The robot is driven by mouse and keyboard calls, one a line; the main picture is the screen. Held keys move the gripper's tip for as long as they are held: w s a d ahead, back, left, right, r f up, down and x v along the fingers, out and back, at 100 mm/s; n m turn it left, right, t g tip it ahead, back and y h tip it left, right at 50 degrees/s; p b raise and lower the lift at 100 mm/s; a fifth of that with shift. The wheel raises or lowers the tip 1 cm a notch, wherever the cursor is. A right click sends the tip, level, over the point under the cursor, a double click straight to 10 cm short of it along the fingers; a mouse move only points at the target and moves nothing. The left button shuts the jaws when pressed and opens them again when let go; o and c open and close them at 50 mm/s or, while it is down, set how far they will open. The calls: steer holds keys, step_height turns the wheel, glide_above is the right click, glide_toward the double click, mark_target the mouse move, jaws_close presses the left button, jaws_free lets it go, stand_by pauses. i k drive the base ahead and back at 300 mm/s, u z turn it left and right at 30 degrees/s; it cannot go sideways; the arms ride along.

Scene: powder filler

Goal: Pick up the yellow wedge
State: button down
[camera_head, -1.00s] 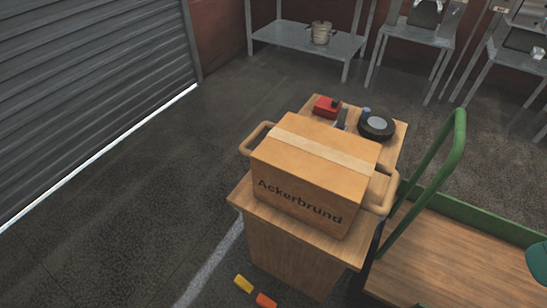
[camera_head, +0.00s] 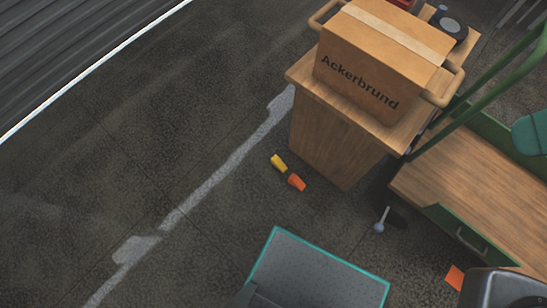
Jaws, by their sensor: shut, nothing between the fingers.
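The yellow wedge (camera_head: 279,163) is a small block lying on the dark floor, left of the base of the wooden cabinet. Nothing covers the yellow wedge. My gripper is not in view.
A wooden cabinet (camera_head: 330,140) carries a cardboard box (camera_head: 375,65) marked "Ackerbrund". A green-framed trolley (camera_head: 480,185) stands at right. A teal-rimmed container (camera_head: 325,268) is at the bottom. A small pale-ended object (camera_head: 380,226) is near the trolley. Floor left of the wedge is clear.

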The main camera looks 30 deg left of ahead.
mark_target(276, 162)
steer(key=k, duration=0.2)
steer(key=u, duration=1.5)
steer(key=k, duration=1.05)
steer(key=u, duration=1.2)
steer(key=i, duration=1.15)
steer(key=z, duration=0.75)
steer(key=i, duration=0.95)
steer(key=z, duration=0.75)
